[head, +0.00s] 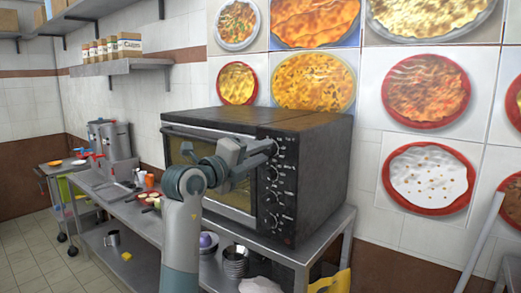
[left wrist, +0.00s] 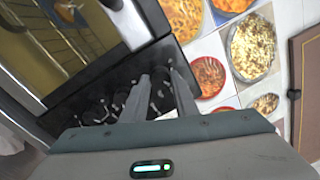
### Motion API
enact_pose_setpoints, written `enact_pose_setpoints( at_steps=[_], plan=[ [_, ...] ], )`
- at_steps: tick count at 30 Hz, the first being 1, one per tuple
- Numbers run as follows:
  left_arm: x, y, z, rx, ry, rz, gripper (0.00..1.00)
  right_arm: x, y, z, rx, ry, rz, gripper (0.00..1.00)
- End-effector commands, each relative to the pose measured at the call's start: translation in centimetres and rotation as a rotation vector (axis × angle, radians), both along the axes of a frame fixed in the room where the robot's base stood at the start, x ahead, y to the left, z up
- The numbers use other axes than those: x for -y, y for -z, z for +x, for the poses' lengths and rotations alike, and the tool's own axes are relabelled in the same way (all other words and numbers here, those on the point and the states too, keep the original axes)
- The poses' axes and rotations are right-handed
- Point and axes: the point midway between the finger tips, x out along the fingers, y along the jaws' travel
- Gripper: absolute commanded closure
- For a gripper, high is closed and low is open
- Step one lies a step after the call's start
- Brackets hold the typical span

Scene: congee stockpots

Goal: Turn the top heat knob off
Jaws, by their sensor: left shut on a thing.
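The black oven (head: 315,185) stands on a steel table, with a column of knobs on its front panel. My left gripper (head: 272,148) reaches the uppermost one, the top heat knob, and is shut on it. The gripper mostly covers this knob in the head view. In the left wrist view the two fingers (left wrist: 158,76) point at the dark knob panel (left wrist: 122,78), with the knob between their tips. The knob's exact setting cannot be read. Lower knobs (head: 271,197) are clear of the gripper. My right gripper is not in view.
The oven's glass door (head: 215,165) is closed, left of the panel, behind my left arm. Steel pots (head: 110,140), cups and bowls stand on the table (head: 300,250) to the left. A wall shelf (head: 122,66) holds boxes. Food pictures cover the wall.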

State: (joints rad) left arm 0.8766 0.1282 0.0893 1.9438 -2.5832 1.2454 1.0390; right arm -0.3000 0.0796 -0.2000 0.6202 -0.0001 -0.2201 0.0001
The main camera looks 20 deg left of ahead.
Motion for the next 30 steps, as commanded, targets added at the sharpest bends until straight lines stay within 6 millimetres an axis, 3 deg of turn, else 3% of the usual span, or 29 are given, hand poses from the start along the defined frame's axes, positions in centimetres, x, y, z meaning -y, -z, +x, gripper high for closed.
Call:
enact_pose_setpoints(
  at_steps=[19, 30],
  plan=[
    [0.1, -0.5, 0.0, -0.212, -0.001, -0.581, 0.96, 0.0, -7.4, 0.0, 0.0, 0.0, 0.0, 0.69],
    [0.1, 0.0, -0.1, -0.304, -0.001, -0.839, 0.96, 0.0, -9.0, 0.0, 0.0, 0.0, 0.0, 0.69]
  ],
)
